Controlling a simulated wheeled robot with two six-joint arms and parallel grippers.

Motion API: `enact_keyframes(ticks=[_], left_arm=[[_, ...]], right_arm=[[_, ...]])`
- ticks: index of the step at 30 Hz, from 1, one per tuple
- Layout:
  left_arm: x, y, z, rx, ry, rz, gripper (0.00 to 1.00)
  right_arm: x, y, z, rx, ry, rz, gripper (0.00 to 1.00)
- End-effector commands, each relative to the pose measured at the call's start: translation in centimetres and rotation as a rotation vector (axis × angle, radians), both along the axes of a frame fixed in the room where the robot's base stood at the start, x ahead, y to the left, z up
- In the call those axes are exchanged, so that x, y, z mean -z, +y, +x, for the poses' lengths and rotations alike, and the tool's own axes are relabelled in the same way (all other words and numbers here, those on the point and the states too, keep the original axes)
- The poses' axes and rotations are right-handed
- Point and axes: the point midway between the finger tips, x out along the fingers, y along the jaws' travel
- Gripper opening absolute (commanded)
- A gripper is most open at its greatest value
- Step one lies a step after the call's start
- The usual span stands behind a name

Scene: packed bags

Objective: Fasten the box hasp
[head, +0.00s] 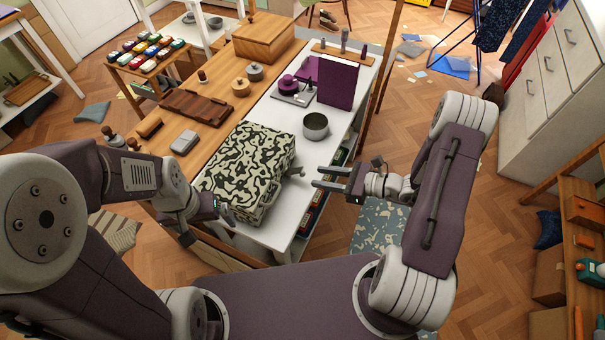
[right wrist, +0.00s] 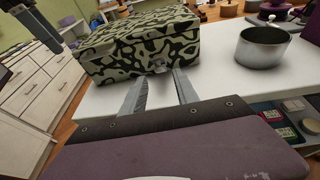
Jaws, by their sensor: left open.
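The box (head: 248,158) has a black and cream camouflage pattern and stands on the white part of the table with its lid down. A small metal piece, apparently the hasp (head: 296,171), sticks out from its right side; I cannot tell its exact position. In the right wrist view the box (right wrist: 135,45) is ahead. My right gripper (head: 328,177) is open and empty, right of the box and apart from it. Its two fingers show separated in the wrist view (right wrist: 160,95). My left gripper (head: 226,214) is open by the box's near left corner; its fingertips are partly hard to see.
A grey metal pot (head: 316,126) stands just behind and right of the box. A purple panel (head: 338,84) stands farther back. A grey block (head: 184,142) and a brown wooden tray (head: 197,107) lie left of it. The white table strip (head: 262,234) before the box is clear.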

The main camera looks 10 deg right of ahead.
Motion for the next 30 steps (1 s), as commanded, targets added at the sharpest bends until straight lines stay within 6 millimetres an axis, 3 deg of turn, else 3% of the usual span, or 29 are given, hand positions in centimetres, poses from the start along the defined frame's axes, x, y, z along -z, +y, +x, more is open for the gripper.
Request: enact_keyframes(ticks=[9,20,28,30], left_arm=[[1.5,0.0,0.0,0.000,0.000,0.000,1.00],[1.6,0.0,0.0,0.000,0.000,0.000,1.00],[1.6,0.0,0.0,0.000,0.000,0.000,1.00],[1.6,0.0,0.0,0.000,0.000,0.000,1.00]], right_arm=[[1.4,3.6,2.1,-0.003,0.000,-0.001,0.36],[1.4,4.1,2.4,-0.001,-0.002,-0.001,0.36],[1.4,4.1,2.4,-0.001,0.000,-0.001,0.02],[1.4,4.1,2.4,-0.001,0.000,-0.001,0.00]])
